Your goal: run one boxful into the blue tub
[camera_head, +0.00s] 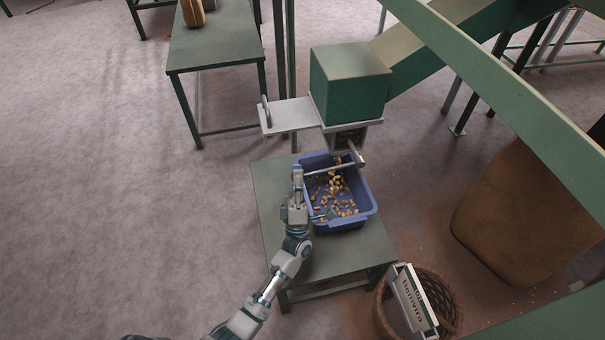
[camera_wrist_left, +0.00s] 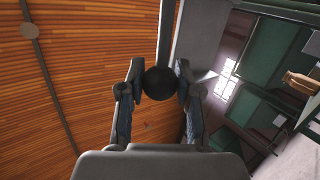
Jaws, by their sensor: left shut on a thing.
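The blue tub (camera_head: 366,203) stands on a low green table under the hopper's outlet, with a scatter of brown nuts (camera_head: 333,190) on its floor. The green hopper box (camera_head: 349,83) sits above and behind it, with a grey metal outlet (camera_head: 347,139) below. A grey lever bar (camera_head: 330,168) runs left from the outlet over the tub's back part. My left gripper (camera_head: 297,172) is at the bar's left end. In the left wrist view its fingers (camera_wrist_left: 159,85) close around a dark round knob (camera_wrist_left: 159,84) on a rod. My right gripper is not in view.
A grey slide plate with a handle (camera_head: 288,115) sticks out left of the hopper. A wicker basket (camera_head: 445,295) holding a sign stands at the lower right, near a large brown sack (camera_head: 515,220). A green beam crosses the right. Floor on the left is clear.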

